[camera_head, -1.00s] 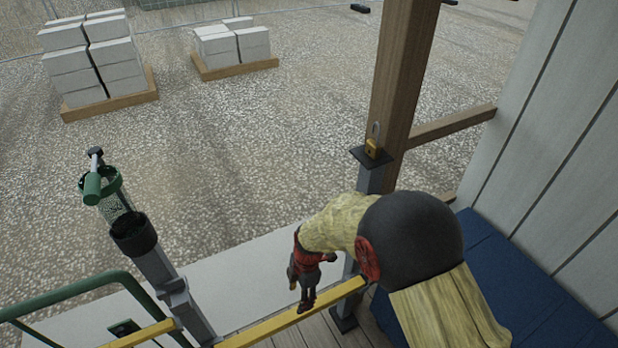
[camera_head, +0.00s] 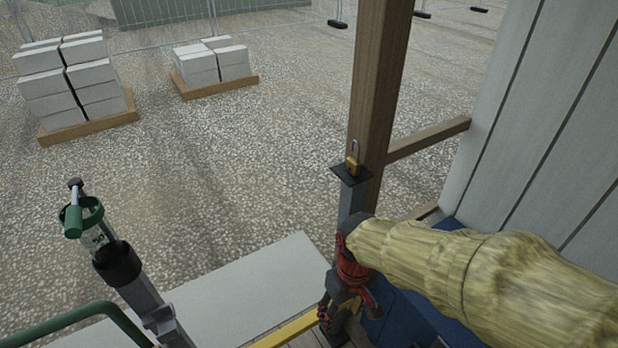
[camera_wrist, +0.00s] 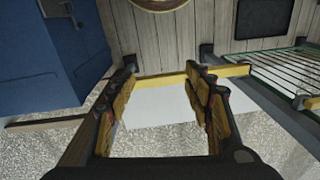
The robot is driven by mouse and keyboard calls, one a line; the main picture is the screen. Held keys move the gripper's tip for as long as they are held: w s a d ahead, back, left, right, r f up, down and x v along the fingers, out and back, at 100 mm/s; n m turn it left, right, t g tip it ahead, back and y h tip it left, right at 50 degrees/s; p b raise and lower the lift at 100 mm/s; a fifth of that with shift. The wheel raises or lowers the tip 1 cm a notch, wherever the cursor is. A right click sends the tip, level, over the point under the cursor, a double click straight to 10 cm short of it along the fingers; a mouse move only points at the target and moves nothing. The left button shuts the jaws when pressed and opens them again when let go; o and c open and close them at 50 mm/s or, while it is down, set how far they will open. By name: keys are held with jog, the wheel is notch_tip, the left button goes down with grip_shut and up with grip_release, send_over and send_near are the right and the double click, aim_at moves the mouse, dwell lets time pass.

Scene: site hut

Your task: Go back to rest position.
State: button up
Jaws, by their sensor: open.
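My gripper (camera_head: 345,318) is in the lower right of the head view, at the end of my yellowish arm, with its fingers low and near the yellow bar (camera_head: 290,330). In the wrist view my gripper (camera_wrist: 162,92) shows two yellow-and-black fingers spread well apart. Nothing is between the fingertips. A pale slab (camera_wrist: 160,112) and the yellow bar (camera_wrist: 170,76) show beyond the gap. My arm hides part of the floor and the blue piece behind it.
A wooden post (camera_head: 378,75) stands close behind my gripper, with a brass padlock (camera_head: 352,165) on a small plate. A green-ringed holder (camera_head: 85,215) stands on a grey post at left. A plank wall (camera_head: 530,120) bounds the right. Block pallets (camera_head: 90,128) stand on open gravel.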

jog(key=s+d+r+m+t+p, duration=0.1)
jog(key=s+d+r+m+t, duration=0.1)
jog(key=d+r, duration=0.3)
jog(key=s+d+r+m+t+p, duration=0.1)
jog(key=s+d+r+m+t, duration=0.2)
jog(key=r, duration=1.1)
jog(key=d, duration=0.3)
jog(key=shift+s+d+r+t+h, duration=0.15)
jog(key=shift+s+d+t+h, duration=0.15)
jog(key=shift+s+t, duration=0.1)
jog(key=shift+c, duration=0.2)
